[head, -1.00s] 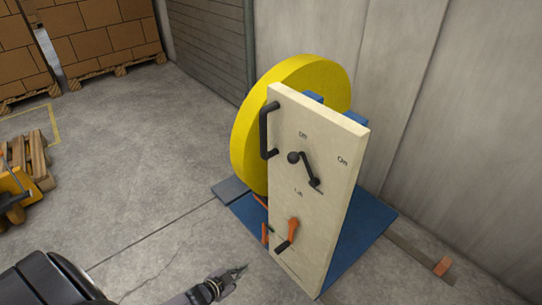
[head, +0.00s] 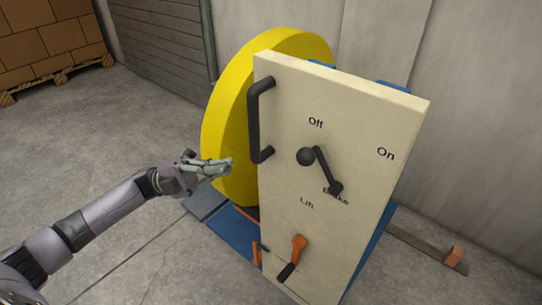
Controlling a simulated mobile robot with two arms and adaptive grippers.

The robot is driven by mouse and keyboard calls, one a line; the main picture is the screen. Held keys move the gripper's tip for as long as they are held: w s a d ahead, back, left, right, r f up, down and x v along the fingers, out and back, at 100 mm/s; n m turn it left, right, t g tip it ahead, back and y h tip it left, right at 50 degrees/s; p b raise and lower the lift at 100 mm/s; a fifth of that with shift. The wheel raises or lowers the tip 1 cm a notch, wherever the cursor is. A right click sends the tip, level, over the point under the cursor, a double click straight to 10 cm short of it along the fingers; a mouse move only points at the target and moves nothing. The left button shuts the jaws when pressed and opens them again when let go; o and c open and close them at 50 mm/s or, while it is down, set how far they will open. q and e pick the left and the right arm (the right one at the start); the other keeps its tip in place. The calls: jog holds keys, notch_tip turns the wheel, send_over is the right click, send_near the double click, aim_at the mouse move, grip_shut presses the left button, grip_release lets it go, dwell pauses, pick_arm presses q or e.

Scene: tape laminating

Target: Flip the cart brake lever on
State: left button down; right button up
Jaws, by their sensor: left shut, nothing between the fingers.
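The cart (head: 292,111) has a cream upright panel with the labels Off, On, Brake and Lift. The black brake lever (head: 322,166) has a round knob (head: 305,157) at its upper left end. Its arm slopes down to a pivot (head: 335,188) by the Brake label, and the knob lies below the Off label, away from On. My left gripper (head: 230,168) is shut and empty, left of the panel and in front of the yellow roll in the picture. It is apart from the lever. My right gripper is not in view.
A black handle (head: 255,120) stands out from the panel's left side. An orange and black lift lever (head: 294,256) is low on the panel. A large yellow roll (head: 226,112) is behind the panel. Boxes on a pallet (head: 48,40) stand far left. The floor at left is clear.

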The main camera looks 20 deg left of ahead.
pick_arm(q)
jog(key=shift+s+r, duration=0.15)
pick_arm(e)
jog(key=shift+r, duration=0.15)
pick_arm(q)
jog(key=shift+d, duration=0.15)
jog(key=p+x, duration=0.1)
jog(key=x, duration=1.3)
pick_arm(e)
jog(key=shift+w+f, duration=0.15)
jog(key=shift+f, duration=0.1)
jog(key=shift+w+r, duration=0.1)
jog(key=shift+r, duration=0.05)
